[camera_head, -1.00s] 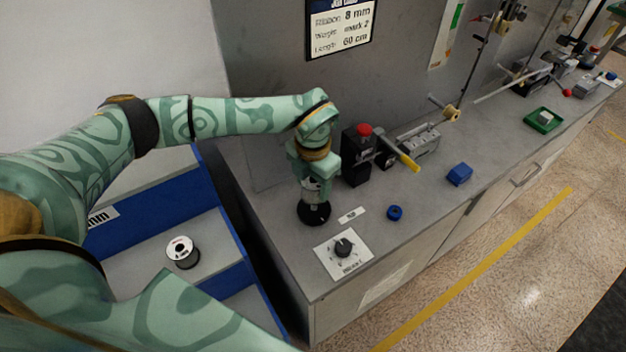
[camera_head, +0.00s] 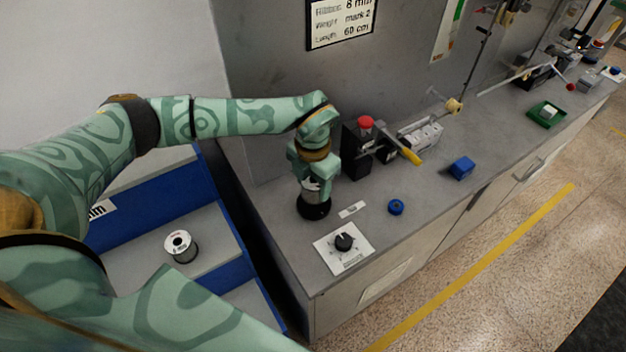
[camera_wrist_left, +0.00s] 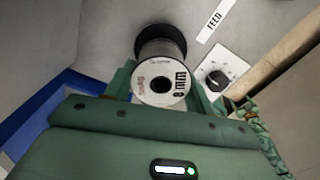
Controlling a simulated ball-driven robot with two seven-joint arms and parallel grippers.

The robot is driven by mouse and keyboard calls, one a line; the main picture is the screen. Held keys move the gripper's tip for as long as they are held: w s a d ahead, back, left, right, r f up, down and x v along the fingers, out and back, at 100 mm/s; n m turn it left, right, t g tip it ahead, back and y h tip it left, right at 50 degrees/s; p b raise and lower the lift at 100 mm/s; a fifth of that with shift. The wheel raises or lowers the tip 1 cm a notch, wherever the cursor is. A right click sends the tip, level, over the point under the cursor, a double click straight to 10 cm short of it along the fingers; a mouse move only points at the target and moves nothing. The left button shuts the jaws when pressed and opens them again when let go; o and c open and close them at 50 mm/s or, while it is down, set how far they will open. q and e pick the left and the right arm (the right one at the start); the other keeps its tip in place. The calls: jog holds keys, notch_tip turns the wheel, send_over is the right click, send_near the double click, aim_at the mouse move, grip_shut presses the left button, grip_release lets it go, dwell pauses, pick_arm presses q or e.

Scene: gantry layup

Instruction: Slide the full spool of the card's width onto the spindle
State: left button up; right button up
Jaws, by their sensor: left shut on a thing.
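My left gripper (camera_head: 313,182) points down at the near left end of the bench. It is shut on a spool (camera_head: 314,209) with black flanges. In the left wrist view the spool (camera_wrist_left: 180,86) has a white end label reading 8 mm, and a finger shows on each side of it. Its far flange is at the bench top; I cannot tell whether it touches. No spindle shows; the spool may hide it. The card (camera_head: 341,22) on the grey panel reads ribbon 8 mm, weight mark 2, length 60 cm. My right gripper is not in view.
Another spool (camera_head: 181,246) stands on the blue-edged stepped rack (camera_head: 215,228). A knob (camera_head: 343,242) on a white plate, a FEED label (camera_wrist_left: 216,20), a blue ring (camera_head: 396,207) and a blue block (camera_head: 462,167) are nearby. A red-topped device (camera_head: 365,123) with a yellow-handled lever stands behind.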

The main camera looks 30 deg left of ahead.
pick_arm(q)
jog(key=shift+f+b, duration=0.85)
jog(key=shift+f, duration=0.75)
jog(key=o, duration=1.3)
jog(key=shift+o, duration=0.2)
notch_tip(320, 180, up, 16)
jog(key=p, duration=0.2)
jog(key=shift+r, duration=0.2)
